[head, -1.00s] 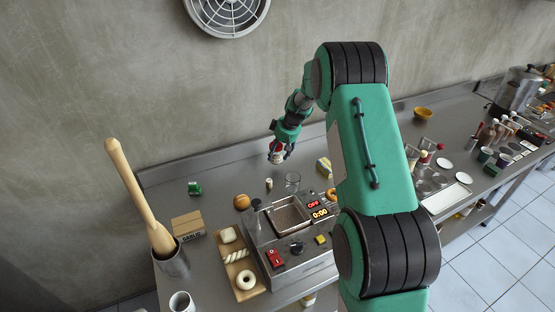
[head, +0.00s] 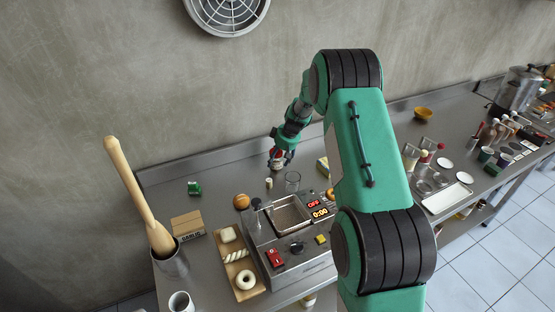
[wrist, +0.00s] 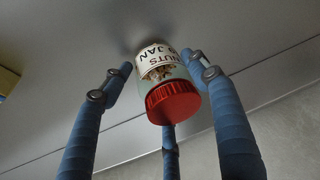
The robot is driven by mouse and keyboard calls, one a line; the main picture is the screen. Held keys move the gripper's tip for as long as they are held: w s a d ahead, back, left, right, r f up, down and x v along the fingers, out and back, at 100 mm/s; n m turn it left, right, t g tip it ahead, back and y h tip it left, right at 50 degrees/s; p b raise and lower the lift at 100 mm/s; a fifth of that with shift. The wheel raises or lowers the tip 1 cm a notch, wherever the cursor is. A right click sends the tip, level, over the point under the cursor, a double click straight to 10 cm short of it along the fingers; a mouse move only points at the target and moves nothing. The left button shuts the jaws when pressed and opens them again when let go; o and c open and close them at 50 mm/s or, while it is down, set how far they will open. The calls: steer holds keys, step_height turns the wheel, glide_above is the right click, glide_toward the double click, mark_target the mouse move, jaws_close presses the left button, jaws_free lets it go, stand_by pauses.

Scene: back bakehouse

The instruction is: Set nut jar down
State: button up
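The nut jar (wrist: 174,101) has a red lid, clear sides and a pale label with lettering. In the wrist view its lid faces my camera and its base points at the grey counter, with a dark shadow beside the base. In the head view my gripper (head: 279,163) is low over the back of the counter, and the jar (head: 277,165) shows only in part. Whether its base touches the counter is hard to tell.
A clear glass (head: 292,181) and a small pale cylinder (head: 269,183) stand just in front of the jar. The counter (head: 225,182) is clear to the left.

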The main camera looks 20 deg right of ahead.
steer(key=shift+o, duration=1)
steer(key=shift+r, duration=0.15)
steer(key=shift+r, duration=0.2)
steer(key=p+v, duration=0.1)
steer(key=v, duration=1)
steer(key=shift+s+r, duration=0.2)
steer(key=shift+r, duration=0.05)
steer(key=shift+d, duration=0.1)
